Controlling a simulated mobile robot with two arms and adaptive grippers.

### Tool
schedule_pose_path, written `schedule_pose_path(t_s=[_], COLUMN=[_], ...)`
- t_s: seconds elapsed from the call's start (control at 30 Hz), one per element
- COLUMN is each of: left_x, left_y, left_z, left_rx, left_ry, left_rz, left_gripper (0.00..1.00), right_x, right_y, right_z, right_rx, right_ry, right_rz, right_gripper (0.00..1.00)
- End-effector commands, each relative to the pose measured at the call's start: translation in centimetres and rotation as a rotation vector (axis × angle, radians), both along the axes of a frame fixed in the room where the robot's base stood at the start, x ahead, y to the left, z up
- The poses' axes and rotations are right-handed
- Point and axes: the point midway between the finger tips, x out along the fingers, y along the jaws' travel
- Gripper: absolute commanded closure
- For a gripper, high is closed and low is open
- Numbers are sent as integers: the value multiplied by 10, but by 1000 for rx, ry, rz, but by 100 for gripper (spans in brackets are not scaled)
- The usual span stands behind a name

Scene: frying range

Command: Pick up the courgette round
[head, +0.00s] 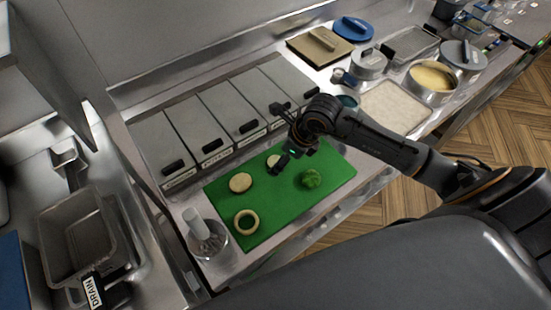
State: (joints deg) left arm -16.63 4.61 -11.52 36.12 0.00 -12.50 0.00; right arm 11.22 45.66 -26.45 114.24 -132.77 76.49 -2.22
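A green cutting board (276,205) lies on the steel counter. A pale round slice (240,183) lies on its left part, and a second pale round (272,160) lies near its back edge. A pale ring (246,221) lies near the front left corner. A leafy-looking green piece (311,178) lies to the right. I cannot tell for sure which piece is the courgette round. My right gripper (282,164) is low over the back of the board, beside the second round and partly covering it. Its finger opening and any contact are not clear. My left gripper is not in view.
Lidded steel bins (228,111) line the back of the board. A clear container with a white-handled tool (208,238) stands at its left. A drain basket (75,240) is far left.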

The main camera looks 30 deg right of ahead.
Motion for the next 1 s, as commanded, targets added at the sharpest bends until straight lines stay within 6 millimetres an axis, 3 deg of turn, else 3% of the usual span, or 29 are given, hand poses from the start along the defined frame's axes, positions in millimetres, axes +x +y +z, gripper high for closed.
schedule_pose_path(t_s=[0.2, 0.43, 0.67, 1.0], left_x=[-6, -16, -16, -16], left_y=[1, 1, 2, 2], left_z=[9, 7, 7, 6], left_rx=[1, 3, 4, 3], left_ry=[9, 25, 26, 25], left_rz=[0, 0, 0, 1], left_gripper=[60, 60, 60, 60], right_x=[7, 7, 7, 7], right_y=[5, 5, 5, 5], right_z=[-19, -21, -20, -20], right_rx=[0, 0, 0, 0], right_ry=[0, -1, -1, -2], right_rz=[0, 1, 0, 1], right_gripper=[25, 25, 70, 70])
